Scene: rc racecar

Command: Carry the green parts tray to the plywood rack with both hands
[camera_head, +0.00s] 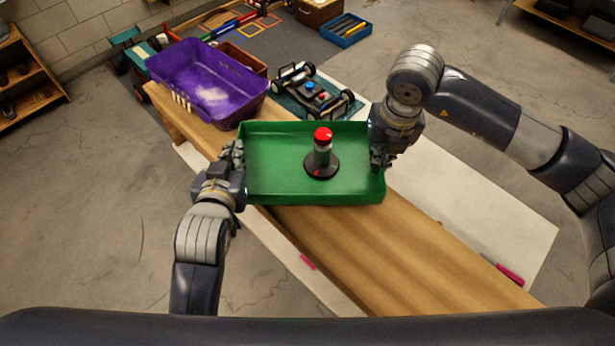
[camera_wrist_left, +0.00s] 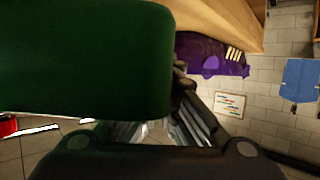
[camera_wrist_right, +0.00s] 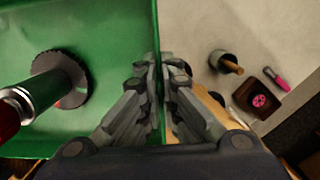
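The green parts tray (camera_head: 275,183) is in the middle of the head view, over the wooden bench. A red-topped black and grey part (camera_head: 322,155) stands upright inside it. My left gripper (camera_head: 234,155) is at the tray's left wall; in the left wrist view the tray (camera_wrist_left: 85,60) covers much of the picture and hides part of the fingers. My right gripper (camera_head: 379,155) is at the tray's right wall. In the right wrist view its fingers (camera_wrist_right: 162,75) are closed on the tray's wall, one on each side. I cannot make out the plywood rack for certain.
A purple bin (camera_head: 200,85) stands on the bench (camera_head: 400,245) behind the tray. An RC car (camera_head: 312,92) sits on a teal mat beyond. A blue crate (camera_head: 345,32) is on the floor at the back. A wooden shelf (camera_head: 30,80) stands at the far left. Open floor (camera_head: 90,200) lies left.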

